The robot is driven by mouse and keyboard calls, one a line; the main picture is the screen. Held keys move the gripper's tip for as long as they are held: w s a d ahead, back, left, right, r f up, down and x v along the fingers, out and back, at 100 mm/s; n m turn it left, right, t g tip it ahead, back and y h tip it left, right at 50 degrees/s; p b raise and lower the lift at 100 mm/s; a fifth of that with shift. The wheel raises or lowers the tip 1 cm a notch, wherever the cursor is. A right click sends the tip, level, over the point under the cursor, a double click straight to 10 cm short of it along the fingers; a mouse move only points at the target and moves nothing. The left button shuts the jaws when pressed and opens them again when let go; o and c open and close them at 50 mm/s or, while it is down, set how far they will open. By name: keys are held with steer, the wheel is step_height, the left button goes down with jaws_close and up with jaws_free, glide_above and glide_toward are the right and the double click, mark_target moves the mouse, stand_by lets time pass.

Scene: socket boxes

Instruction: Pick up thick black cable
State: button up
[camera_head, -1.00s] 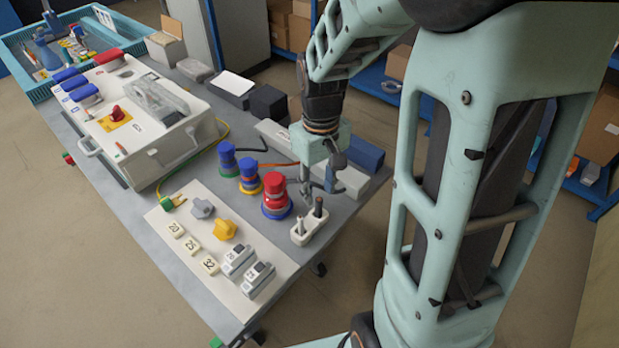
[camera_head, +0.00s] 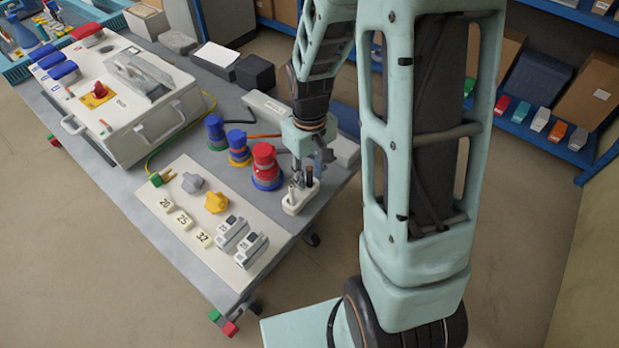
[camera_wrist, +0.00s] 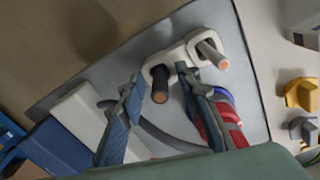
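The thick black cable (camera_wrist: 160,86) stands as a short stub with a copper-coloured end in a white two-hole holder (camera_wrist: 185,52). In the head view the cable (camera_head: 309,174) rises from the holder (camera_head: 291,208) near the table's right edge. A thinner pale grey cable (camera_wrist: 211,54) stands in the other hole. My gripper (camera_wrist: 160,80) is open, with one blue-grey finger on each side of the black cable. I see gaps beside the cable and no clear contact. In the head view my gripper (camera_head: 304,180) is low at the holder, its fingertips partly hidden.
Red (camera_head: 265,166) and blue (camera_head: 238,147) round sockets stand left of my gripper. A white board (camera_head: 185,222) with yellow and grey knobs, number tags and breakers lies in front. A large white box (camera_head: 130,110) fills the table's left. A pale block (camera_head: 345,150) lies behind my gripper.

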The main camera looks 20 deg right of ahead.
jaws_close()
steer(key=shift+r, duration=0.15)
